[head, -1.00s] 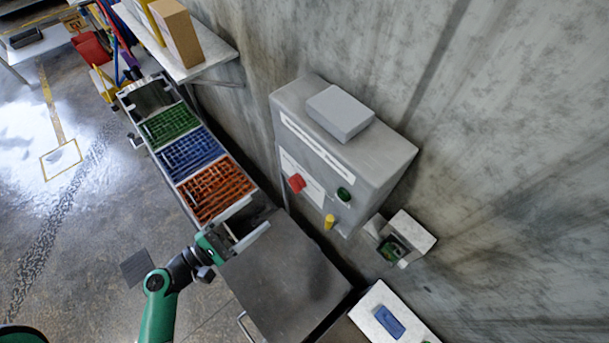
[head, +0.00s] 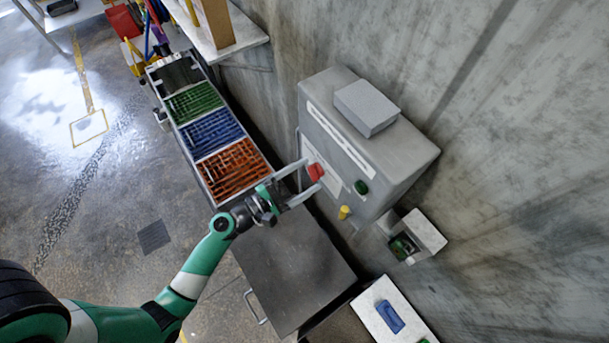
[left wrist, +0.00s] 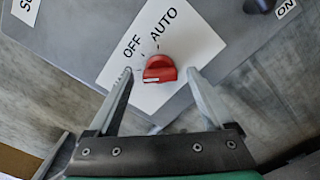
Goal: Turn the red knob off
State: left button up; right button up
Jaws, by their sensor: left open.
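The red knob (head: 315,172) sits on the front of a grey control box (head: 402,153) on the wall. In the left wrist view the knob (left wrist: 159,69) is on a white label marked OFF and AUTO, with several tick marks around it. A pale mark on the knob is at its left side. My left gripper (head: 309,174) is open, and its fingertips reach to about the knob. In the left wrist view the gripper (left wrist: 158,74) has one finger on each side of the knob, with gaps showing. My right gripper is not in view.
A green button (head: 361,187) and a yellow knob (head: 344,212) are to the right of and below the red knob. A grey block (head: 366,104) lies on top of the box. A dark metal cabinet (head: 290,270) stands below. Coloured bins (head: 212,135) are on the left.

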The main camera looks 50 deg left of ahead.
pick_arm(q)
grip_shut()
dwell(0.3)
jog(key=m+b, duration=0.2)
jog(key=m, duration=0.1)
jog(key=shift+f, duration=0.15)
jog(key=m+b, duration=0.2)
jog(key=m, duration=0.2)
jog(key=shift+m+b, duration=0.6)
jog(key=shift+m, duration=0.3)
grip_release()
